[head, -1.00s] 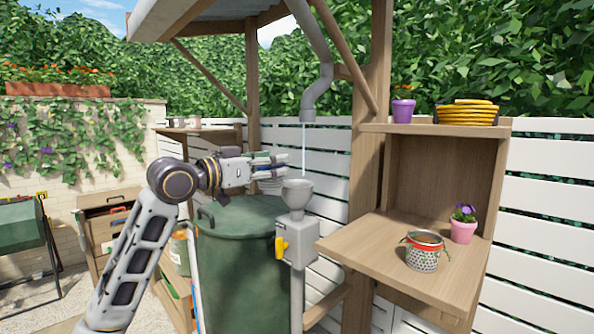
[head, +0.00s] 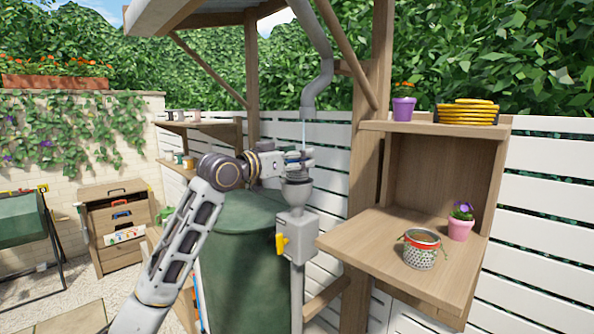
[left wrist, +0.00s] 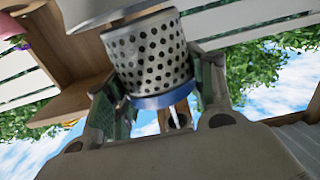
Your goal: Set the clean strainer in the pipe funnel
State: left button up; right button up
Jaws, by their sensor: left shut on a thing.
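My left gripper (head: 308,160) is shut on the strainer with the blue rim, right over the pipe funnel (head: 297,195). In the left wrist view this strainer (left wrist: 150,58) is a perforated metal cup between the two fingers, its blue band towards the bottom of the picture. A grey rim, probably the funnel's (left wrist: 90,12), shows at the strainer's far end. I cannot tell whether the strainer rests in the funnel. A second strainer (head: 420,254), with a red rim and brown contents, stands on the wooden shelf. My right gripper is not in view.
A grey downpipe (head: 311,100) ends above the funnel, with a thin water stream below it. A green barrel (head: 238,265) stands beside the post with a yellow tap handle (head: 280,244). The wooden shelf (head: 375,245) at right also holds a pink flowerpot (head: 460,229).

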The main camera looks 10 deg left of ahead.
aim_at(290, 175)
pick_arm(q)
jog(key=shift+f, duration=0.1)
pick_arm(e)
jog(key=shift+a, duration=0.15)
pick_arm(q)
jog(key=shift+f, duration=0.5)
jog(key=shift+f+p, duration=0.35)
jog(key=shift+f, duration=0.8)
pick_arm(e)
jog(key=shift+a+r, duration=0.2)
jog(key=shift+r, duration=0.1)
pick_arm(q)
jog(key=shift+f, duration=0.15)
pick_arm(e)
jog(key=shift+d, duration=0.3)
pick_arm(q)
jog(key=shift+f, duration=0.4)
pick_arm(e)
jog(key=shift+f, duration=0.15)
